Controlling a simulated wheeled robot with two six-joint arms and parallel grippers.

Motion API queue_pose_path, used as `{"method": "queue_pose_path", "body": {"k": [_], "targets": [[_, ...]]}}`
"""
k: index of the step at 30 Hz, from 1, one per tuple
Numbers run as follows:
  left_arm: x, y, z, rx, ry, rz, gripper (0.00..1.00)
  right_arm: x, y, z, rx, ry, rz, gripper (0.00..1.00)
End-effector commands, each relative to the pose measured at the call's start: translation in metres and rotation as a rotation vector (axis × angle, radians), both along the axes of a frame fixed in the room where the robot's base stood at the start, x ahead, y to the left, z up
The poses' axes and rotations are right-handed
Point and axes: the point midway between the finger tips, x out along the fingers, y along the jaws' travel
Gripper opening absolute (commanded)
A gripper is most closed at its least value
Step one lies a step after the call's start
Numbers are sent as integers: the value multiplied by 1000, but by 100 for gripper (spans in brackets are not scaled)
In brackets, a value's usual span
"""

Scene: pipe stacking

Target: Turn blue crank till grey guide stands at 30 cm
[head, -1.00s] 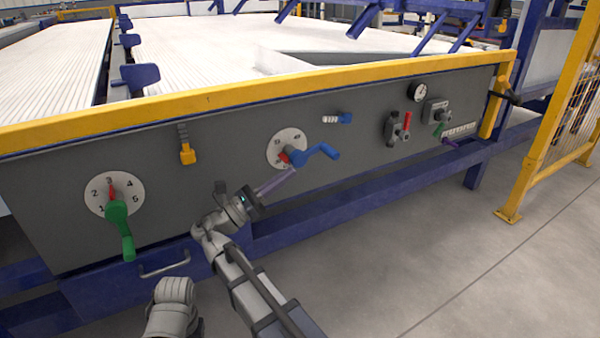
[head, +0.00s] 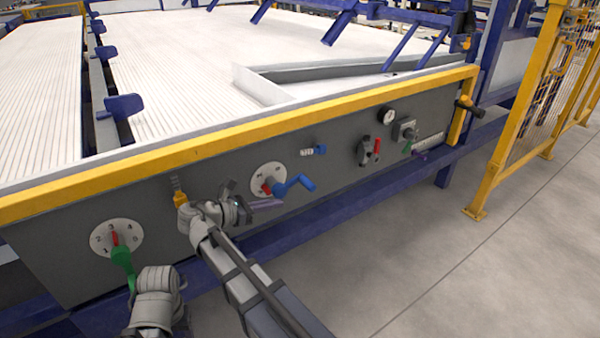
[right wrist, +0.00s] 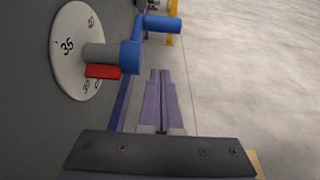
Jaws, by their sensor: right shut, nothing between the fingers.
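The blue crank (head: 292,186) sits on the front panel over a round white dial (head: 268,180) with a red pointer. In the right wrist view the crank (right wrist: 150,38) stands above and left of my fingertips; the dial (right wrist: 66,45) shows 35 beside the crank hub, with the red pointer (right wrist: 103,71) low on it. My right gripper (head: 280,201) is shut and empty, just below the crank, with its purple fingers (right wrist: 160,85) apart from it. A long grey guide (head: 335,69) lies across the white ribbed bed. My left gripper is not visible; only its arm shows at the bottom.
A green crank (head: 122,262) on a numbered dial (head: 130,237) is at the left of the panel. A yellow slider (head: 180,198), small counter (head: 313,150) and gauge (head: 387,115) are also on it. A yellow fence (head: 520,120) stands right. The floor in front is clear.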

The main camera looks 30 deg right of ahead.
Motion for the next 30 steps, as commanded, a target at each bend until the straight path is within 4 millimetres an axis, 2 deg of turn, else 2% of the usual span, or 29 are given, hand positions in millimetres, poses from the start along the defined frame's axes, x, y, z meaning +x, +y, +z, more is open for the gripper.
{"method": "queue_pose_path", "body": {"k": [1, 4, 14, 17, 30], "targets": [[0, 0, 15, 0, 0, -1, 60, 0, 1, 8, 31, 1, -2, 0], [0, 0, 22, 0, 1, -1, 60, -1, 3, 5, 78, 5, -4, 0], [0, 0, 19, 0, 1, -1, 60, -1, 0, -3, 105, 6, -8, 0], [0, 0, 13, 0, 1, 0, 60, -1, -12, -9, 105, 6, -8, 0], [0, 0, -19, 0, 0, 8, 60, 5, -88, -40, 103, 6, -8, 0]]}}
